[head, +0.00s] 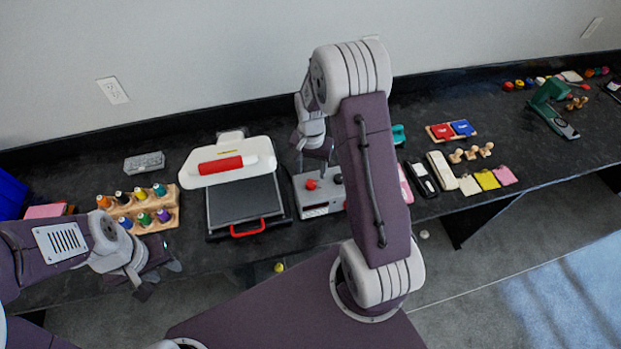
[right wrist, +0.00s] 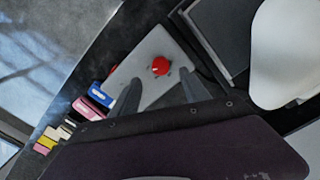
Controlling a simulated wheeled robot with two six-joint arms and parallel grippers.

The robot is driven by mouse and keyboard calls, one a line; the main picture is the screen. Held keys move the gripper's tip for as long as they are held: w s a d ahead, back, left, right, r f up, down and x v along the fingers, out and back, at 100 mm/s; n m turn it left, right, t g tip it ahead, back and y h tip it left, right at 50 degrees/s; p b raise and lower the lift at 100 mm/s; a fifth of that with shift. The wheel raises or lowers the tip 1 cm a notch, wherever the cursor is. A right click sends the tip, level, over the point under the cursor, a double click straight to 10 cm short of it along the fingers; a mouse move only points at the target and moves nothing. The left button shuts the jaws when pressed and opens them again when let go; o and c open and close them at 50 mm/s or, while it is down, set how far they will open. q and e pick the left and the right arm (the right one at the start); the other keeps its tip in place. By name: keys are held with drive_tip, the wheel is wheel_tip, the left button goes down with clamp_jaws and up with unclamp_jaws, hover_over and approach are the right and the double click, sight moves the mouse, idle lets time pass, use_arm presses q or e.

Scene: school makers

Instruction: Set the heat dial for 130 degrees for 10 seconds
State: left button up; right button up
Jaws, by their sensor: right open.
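A grey control box (head: 318,207) stands on the black bench just right of a heat press (head: 248,205) with a white top and red handle. My right gripper (head: 314,160) is above the box, pointing down, apart from the dial. In the right wrist view its open fingers (right wrist: 157,98) straddle the lower part of the box (right wrist: 150,60), with one red dial (right wrist: 160,66) beyond them. My left gripper (head: 158,270) hangs at the bench's front edge, its fingers apart and empty.
A wooden rack (head: 165,217) with several coloured bottles stands left of the press. A grey block (head: 144,162) lies behind it. Right of the box are a cream stapler-like item (head: 442,170), stamps (head: 472,153) and coloured pads (head: 488,180).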

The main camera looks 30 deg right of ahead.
sight(311, 183)
wheel_tip(311, 183, down, 5)
drive_tip(key=shift+w+f+p, duration=0.15)
drive_tip(key=shift+p, duration=0.25)
drive_tip(key=shift+s+f, duration=0.2)
drive_tip(key=shift+f, duration=0.35)
drive_tip(key=shift+w+f, duration=0.1)
drive_tip(key=shift+f, duration=0.05)
drive_tip(key=shift+w, duration=0.1)
drive_tip(key=shift+c, duration=0.3)
clamp_jaws()
